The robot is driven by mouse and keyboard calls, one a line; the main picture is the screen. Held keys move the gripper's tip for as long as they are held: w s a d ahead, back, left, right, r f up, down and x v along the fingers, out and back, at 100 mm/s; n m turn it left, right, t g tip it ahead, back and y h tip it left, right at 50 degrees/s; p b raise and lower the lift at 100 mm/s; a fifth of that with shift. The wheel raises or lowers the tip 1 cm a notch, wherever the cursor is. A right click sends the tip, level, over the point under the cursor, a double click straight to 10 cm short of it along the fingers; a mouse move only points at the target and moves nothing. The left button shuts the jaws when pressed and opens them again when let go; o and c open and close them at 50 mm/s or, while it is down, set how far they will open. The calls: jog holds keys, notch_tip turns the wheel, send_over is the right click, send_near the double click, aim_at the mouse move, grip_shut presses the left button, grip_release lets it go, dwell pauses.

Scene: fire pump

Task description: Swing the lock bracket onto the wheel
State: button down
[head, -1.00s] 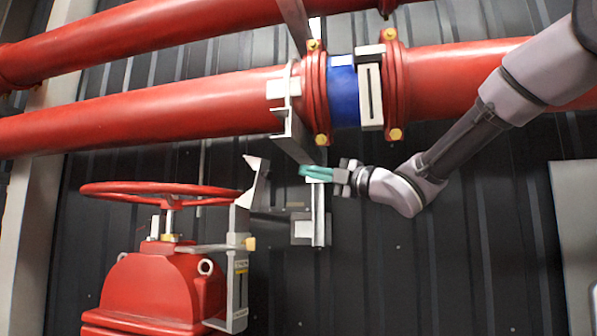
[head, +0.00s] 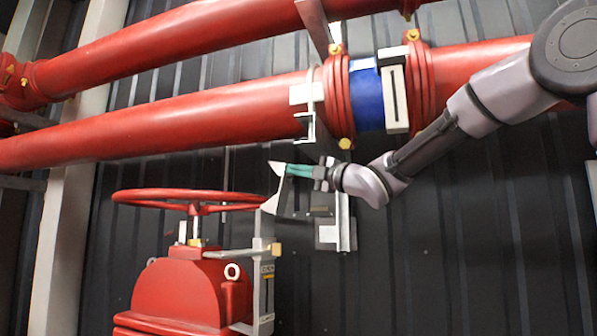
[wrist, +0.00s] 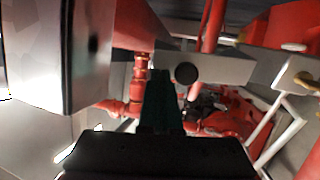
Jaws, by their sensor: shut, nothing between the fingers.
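The red handwheel (head: 190,198) sits level on top of the red valve body (head: 180,290) at the lower left of the head view. The grey lock bracket (head: 270,203) stands at the wheel's right rim, its pale pointed tip rising above the rim. My gripper (head: 288,169) reaches in from the right, with its teal fingers shut and empty. The fingertips are right beside the bracket's tip; I cannot tell whether they touch. In the wrist view the shut fingers (wrist: 160,104) point ahead, close to a grey metal plate with a dark round hole (wrist: 205,68).
Red pipes (head: 170,120) cross above the wheel, with a blue band (head: 367,98) between flanges. A grey wall bracket (head: 343,222) is just below and right of my gripper. In the wrist view a large grey block (wrist: 60,50) is close on the left.

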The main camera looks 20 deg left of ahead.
jog(key=a+r, duration=0.1)
jog(key=w+a+r, duration=0.1)
jog(key=a+r, duration=0.2)
jog(key=shift+w+a, duration=0.1)
jog(key=shift+w, duration=0.3)
jog(key=shift+s+f, duration=0.1)
